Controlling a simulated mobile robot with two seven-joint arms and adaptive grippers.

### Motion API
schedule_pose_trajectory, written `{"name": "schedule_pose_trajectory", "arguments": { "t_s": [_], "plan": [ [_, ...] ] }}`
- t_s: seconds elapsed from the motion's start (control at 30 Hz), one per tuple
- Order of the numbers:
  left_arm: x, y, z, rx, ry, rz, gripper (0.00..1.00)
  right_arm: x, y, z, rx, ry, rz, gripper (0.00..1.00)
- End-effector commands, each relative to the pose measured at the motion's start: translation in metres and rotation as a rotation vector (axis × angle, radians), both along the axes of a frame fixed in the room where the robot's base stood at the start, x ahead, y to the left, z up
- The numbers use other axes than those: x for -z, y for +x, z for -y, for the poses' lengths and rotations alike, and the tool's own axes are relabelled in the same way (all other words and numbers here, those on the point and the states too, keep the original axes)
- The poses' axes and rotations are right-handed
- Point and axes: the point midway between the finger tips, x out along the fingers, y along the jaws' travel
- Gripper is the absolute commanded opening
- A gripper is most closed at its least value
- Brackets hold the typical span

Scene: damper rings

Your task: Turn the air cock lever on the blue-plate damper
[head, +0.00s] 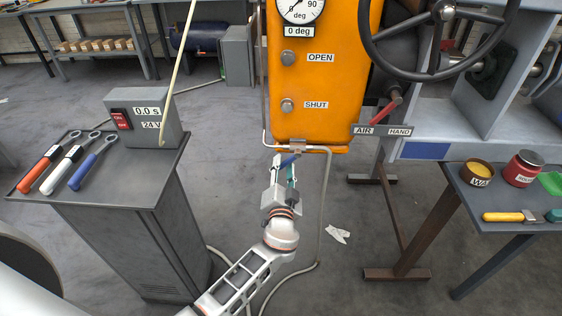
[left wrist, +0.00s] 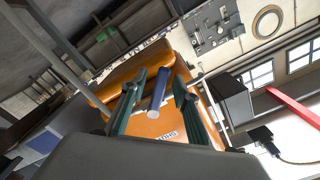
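The orange actuator box (head: 322,80) carries a dial reading near 0 and OPEN and SHUT buttons. A small cock with a blue lever (head: 289,160) sits on the pipe below its bottom edge. A blue plate (head: 427,151) shows on the grey damper frame right of the box. My left gripper (head: 284,172) reaches up to the blue lever from below. In the left wrist view, the lever (left wrist: 157,90) stands between the two green fingers, with visible gaps on both sides. The fingers are open; contact is not seen. My right gripper is not in view.
A red lever (head: 385,110) by AIR and HAND labels and a large handwheel (head: 437,30) are at right. A side table (head: 520,215) holds tins. A thin pipe runs down beside my gripper.

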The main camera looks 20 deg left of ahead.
Motion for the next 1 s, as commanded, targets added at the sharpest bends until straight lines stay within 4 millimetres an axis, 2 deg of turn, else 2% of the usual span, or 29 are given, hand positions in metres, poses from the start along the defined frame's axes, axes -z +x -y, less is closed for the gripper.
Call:
{"name": "schedule_pose_trajectory", "arguments": {
  "t_s": [0.4, 0.8, 1.0],
  "plan": [
    [0.001, -0.015, 0.004, 0.0, 0.0, -0.001, 0.3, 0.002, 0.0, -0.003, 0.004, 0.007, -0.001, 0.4],
    [0.0, -0.017, 0.005, 0.001, -0.001, 0.0, 0.3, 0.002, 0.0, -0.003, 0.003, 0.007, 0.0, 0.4],
    [0.002, -0.032, 0.01, 0.001, -0.002, -0.002, 0.3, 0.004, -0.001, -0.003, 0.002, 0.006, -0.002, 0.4]
  ]
}}
